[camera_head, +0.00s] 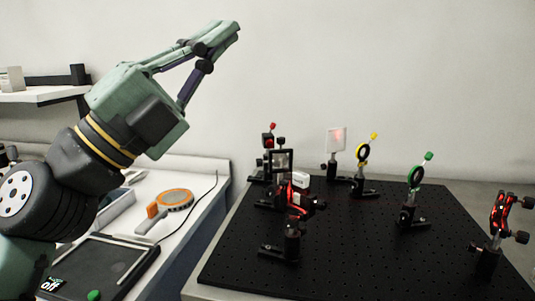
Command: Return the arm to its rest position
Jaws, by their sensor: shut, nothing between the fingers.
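My gripper (231,32) is at the upper left of the picture, raised well above the benches and pointing up and to the right. Its fingers come together at the tip, shut and with nothing between them. My arm (130,120) rises from the lower left corner. The gripper stands in front of the bare wall and touches nothing that I can see.
A black optical breadboard (340,255) fills the right bench. The left bench holds an orange-rimmed round device (175,199). A shelf (40,94) is behind.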

